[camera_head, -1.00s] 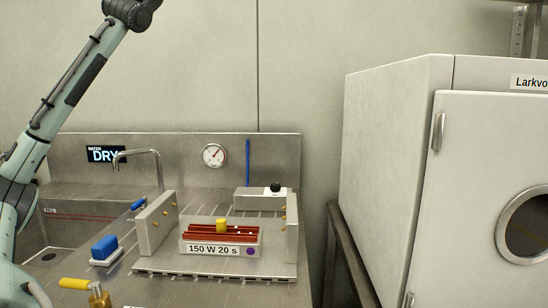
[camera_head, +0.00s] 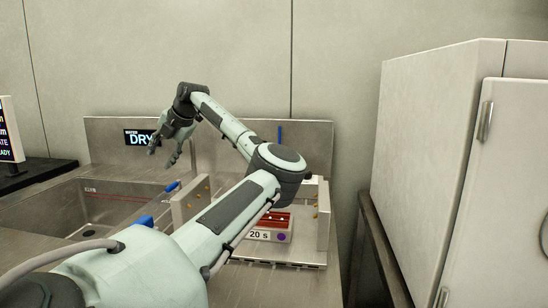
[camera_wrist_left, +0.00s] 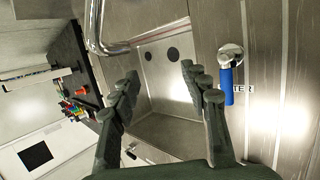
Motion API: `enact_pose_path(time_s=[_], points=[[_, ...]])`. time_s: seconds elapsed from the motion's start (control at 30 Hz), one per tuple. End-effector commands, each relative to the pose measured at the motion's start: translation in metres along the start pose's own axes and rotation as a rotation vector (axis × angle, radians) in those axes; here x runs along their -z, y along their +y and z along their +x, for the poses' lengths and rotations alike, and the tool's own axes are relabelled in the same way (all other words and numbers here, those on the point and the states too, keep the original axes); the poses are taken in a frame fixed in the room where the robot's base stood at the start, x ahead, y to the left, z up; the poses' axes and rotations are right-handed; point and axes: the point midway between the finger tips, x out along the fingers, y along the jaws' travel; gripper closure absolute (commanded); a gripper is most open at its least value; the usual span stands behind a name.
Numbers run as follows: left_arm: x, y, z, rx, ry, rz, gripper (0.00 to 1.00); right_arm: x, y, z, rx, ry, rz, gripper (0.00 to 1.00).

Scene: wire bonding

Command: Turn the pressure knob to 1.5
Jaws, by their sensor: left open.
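My left gripper (camera_head: 163,154) is open and empty, in front of the back panel beside the WATER DRY display (camera_head: 140,137). In the left wrist view its spread fingers (camera_wrist_left: 160,80) are over the sink (camera_wrist_left: 158,110), with nothing between them. A blue lever (camera_wrist_left: 227,84) on a round chrome fitting is on the panel right of the fingers, apart from them, by a label partly reading "TER". I cannot make out a pressure knob. The round dial gauge seen earlier is hidden behind my left arm. My right gripper is not in view.
A fixture with a "20 s" label (camera_head: 259,235) stands on the bench, partly hidden by my arm. A sink basin (camera_head: 95,205) is at left. A large white cabinet (camera_head: 425,150) stands at right. In the wrist view, a faucet pipe (camera_wrist_left: 96,30) curves near the fingers.

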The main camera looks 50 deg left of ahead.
Motion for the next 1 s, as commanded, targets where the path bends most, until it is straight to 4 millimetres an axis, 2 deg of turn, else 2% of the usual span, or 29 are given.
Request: enact_pose_path(time_s=[0.03,0.07,0.1,0.17,0.2,0.3,0.4,0.43,0.5,0.6,0.7,0.8,1.0], points=[[-0.03,-0.05,-0.023,0.13,-0.056,0.026,0.54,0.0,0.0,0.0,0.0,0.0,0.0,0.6],[-0.044,-0.079,-0.038,0.205,-0.083,0.043,0.54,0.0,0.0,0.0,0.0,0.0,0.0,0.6],[-0.06,-0.114,-0.06,0.301,-0.117,0.068,0.54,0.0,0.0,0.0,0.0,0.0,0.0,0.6],[-0.08,-0.162,-0.098,0.429,-0.165,0.111,0.54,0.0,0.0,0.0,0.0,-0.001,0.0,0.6],[-0.09,-0.189,-0.124,0.505,-0.192,0.14,0.54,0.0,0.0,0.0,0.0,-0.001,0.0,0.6],[-0.105,-0.24,-0.183,0.654,-0.249,0.209,0.54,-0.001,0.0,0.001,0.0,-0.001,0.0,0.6],[-0.11,-0.271,-0.227,0.748,-0.285,0.262,0.54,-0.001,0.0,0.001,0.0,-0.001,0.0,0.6],[-0.111,-0.276,-0.235,0.767,-0.292,0.272,0.54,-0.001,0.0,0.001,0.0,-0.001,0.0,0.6],[-0.111,-0.286,-0.248,0.796,-0.301,0.29,0.54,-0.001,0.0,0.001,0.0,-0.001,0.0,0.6],[-0.112,-0.294,-0.251,0.808,-0.305,0.3,0.54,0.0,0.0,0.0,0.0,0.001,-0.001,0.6],[-0.114,-0.303,-0.242,0.807,-0.302,0.3,0.54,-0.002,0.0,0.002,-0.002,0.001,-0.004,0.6],[-0.116,-0.315,-0.231,0.807,-0.302,0.3,0.54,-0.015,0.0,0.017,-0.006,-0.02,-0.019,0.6],[-0.121,-0.336,-0.21,0.805,-0.302,0.298,0.54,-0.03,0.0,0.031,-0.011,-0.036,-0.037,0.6]])
